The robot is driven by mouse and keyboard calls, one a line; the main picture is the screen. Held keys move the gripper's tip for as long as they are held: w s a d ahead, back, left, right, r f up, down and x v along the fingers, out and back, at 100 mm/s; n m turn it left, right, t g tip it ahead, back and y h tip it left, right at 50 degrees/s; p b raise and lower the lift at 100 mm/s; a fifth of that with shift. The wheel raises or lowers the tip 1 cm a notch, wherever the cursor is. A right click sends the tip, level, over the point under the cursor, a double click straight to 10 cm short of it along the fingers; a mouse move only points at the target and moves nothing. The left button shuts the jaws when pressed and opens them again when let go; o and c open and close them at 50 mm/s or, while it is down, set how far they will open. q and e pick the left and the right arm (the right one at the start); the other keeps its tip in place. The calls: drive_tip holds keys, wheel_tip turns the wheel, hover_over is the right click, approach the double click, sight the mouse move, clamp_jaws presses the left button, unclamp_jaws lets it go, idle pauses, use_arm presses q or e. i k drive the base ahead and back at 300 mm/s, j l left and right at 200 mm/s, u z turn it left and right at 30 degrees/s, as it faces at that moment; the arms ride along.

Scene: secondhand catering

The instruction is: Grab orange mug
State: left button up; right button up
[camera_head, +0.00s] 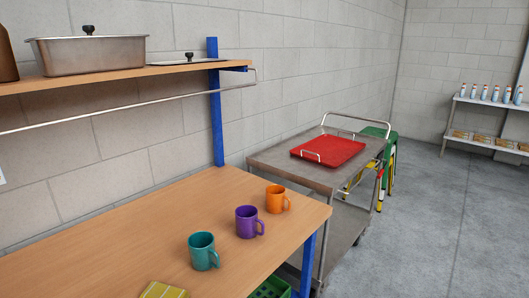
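The orange mug (275,200) stands upright on the wooden table (160,215), near its right end, with its handle toward the right. A purple mug (246,222) stands in front of it to the left, and a teal mug (201,252) stands nearer still. The three mugs form a diagonal row and look apart from each other. Neither of my grippers shows in the head view.
A wooden shelf (120,76) with a metal pan (88,53) overhangs the table's back, held by a blue post (216,120). A steel cart (290,165) with a red tray (328,149) stands beyond the table. A yellow item (164,291) lies at the front. Floor at right is clear.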

sight(276, 197)
drive_tip(key=i+l+u, duration=0.1)
drive_tip(key=l, duration=0.25)
drive_tip(key=i+l, duration=0.3)
drive_tip(key=i+l+u, duration=0.15)
drive_tip(key=i+l, duration=0.3)
drive_tip(key=l, duration=0.3)
drive_tip(key=i+l+u, duration=0.15)
drive_tip(key=l, duration=0.2)
drive_tip(key=i+l, duration=0.2)
drive_tip(key=l, duration=0.2)
drive_tip(key=i+j+u, duration=0.05)
